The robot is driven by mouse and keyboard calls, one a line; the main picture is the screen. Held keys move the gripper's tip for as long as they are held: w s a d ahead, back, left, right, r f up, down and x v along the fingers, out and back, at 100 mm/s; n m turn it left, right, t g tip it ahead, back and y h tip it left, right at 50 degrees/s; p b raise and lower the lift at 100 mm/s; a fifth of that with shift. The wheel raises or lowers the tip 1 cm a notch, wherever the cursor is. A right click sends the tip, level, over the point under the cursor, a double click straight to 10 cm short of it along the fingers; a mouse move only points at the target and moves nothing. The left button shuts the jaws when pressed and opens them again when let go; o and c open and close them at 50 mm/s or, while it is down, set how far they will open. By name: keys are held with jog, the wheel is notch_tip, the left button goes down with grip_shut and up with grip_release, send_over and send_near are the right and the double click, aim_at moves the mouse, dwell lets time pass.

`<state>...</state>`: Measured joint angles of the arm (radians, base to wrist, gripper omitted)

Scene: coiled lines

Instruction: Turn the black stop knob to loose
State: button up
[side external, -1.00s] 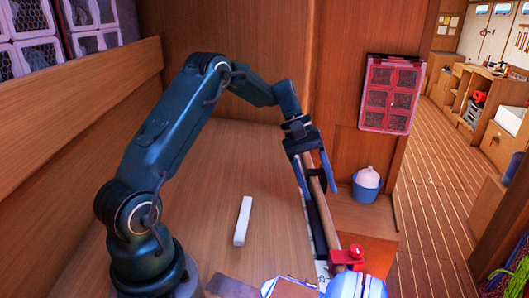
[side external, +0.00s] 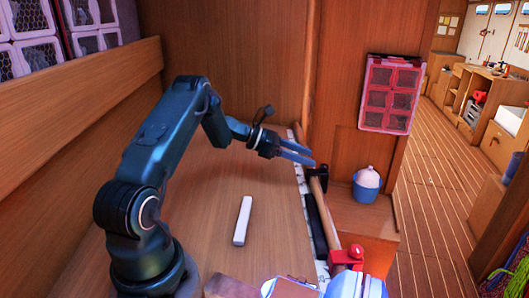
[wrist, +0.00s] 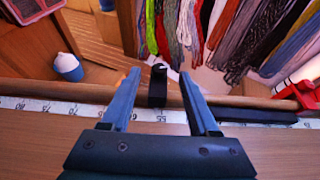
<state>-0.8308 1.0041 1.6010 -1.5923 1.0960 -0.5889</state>
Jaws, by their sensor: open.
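The black stop (side external: 320,172) sits on the wooden rail (side external: 327,213) near its far end. In the wrist view the stop (wrist: 157,92) stands across the rail, with its small rounded knob (wrist: 159,67) at the top. The direction the knob is set to is too small to tell. My gripper (side external: 312,157) is level, fingers pointing right, close to the stop. In the wrist view my gripper (wrist: 160,73) is open, with the stop showing between its two blue fingers. The fingers look apart from it, with a gap on each side.
A red stop (side external: 346,257) is at the rail's near end. A white measuring strip (wrist: 60,108) runs beside the rail. A white bar (side external: 242,220) lies on the bench. A blue bucket (side external: 366,186) stands beyond the rail.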

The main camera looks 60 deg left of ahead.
aim_at(325, 166)
jog(key=shift+f, duration=0.5)
jog(key=shift+w+d+f, duration=0.15)
jog(key=shift+w+d, duration=0.05)
jog(key=shift+w, duration=0.15)
jog(key=shift+x, duration=2.15)
grip_shut()
